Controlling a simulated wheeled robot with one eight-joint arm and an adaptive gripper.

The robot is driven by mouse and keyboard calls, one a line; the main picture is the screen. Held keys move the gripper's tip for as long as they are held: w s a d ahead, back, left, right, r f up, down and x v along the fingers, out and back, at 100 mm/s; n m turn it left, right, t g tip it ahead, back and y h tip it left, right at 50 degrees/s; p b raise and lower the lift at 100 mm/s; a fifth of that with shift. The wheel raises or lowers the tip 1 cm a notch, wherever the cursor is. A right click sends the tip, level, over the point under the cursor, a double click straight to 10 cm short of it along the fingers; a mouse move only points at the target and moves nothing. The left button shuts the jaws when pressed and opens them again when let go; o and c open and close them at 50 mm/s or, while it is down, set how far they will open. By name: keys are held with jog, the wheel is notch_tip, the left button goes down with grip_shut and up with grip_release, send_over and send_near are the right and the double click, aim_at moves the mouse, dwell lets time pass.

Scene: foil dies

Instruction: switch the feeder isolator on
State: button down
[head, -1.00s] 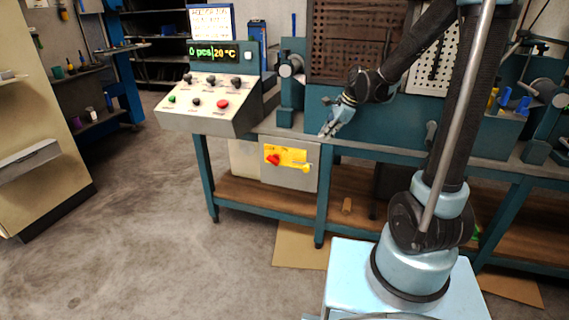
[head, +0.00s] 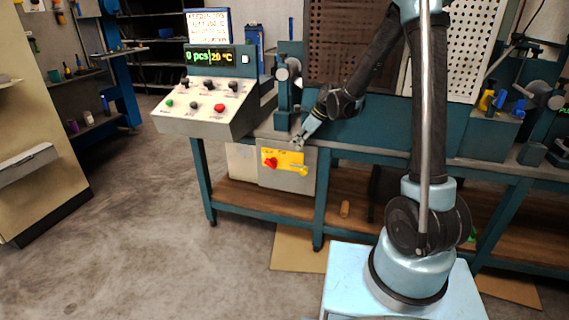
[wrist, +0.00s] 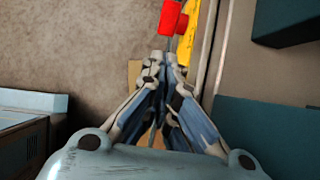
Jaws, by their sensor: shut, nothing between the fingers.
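The feeder isolator is a yellow plate (head: 285,158) with a red knob (head: 270,163) at its left and a yellow handle or tag (head: 303,171) at its right. It sits on a grey box (head: 266,181) under the bench. My gripper (head: 297,144) is just above the plate's top edge in the head view, shut and empty. In the wrist view the red knob (wrist: 171,17) and part of the yellow plate (wrist: 195,35) show at the top, beyond the shut fingertips (wrist: 164,60). I cannot tell whether the fingertips touch anything.
A sloped control panel (head: 205,110) with several buttons stands on the bench, left of my gripper. A teal vice-like fixture (head: 285,98) stands close behind my gripper. The bench edge (head: 375,149) runs to the right. The floor (head: 150,225) in front is clear.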

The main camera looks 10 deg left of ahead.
aim_at(271, 164)
jog(key=x, duration=1.4)
jog(key=shift+w+d, duration=0.1)
dwell(0.3)
